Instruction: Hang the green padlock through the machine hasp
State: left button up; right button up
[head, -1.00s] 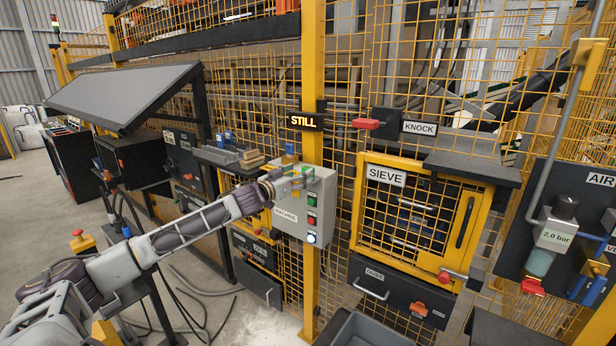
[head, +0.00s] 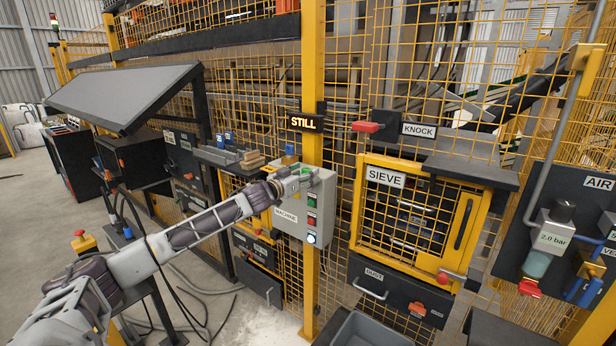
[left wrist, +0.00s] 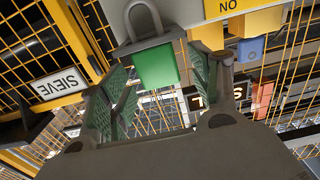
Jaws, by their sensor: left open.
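The green padlock (left wrist: 157,67), with its grey shackle (left wrist: 143,20) upright in the picture, shows against the grey machine box in the left wrist view. Its body lies between the fingertips of my left gripper (left wrist: 163,80). The jaws are spread, with visible gaps beside the padlock. In the head view my left gripper (head: 293,184) is at the upper left of the grey MACHINE box (head: 326,205), with a bit of green showing just past it. I cannot make out the hasp or whether the shackle passes through it. My right gripper is out of view.
A yellow post (head: 312,80) with the STILL sign (head: 303,123) stands behind the box. A yellow block (left wrist: 262,20) and a blue padlock-like piece (left wrist: 251,48) sit beside the green padlock. Wire mesh and the SIEVE door (head: 410,215) are to the right.

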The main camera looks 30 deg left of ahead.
pick_arm(q)
jog(key=shift+w+d+p, duration=0.1)
jog(key=shift+w+p, duration=0.25)
jog(key=shift+w, duration=0.8)
jog(key=c, duration=1.2)
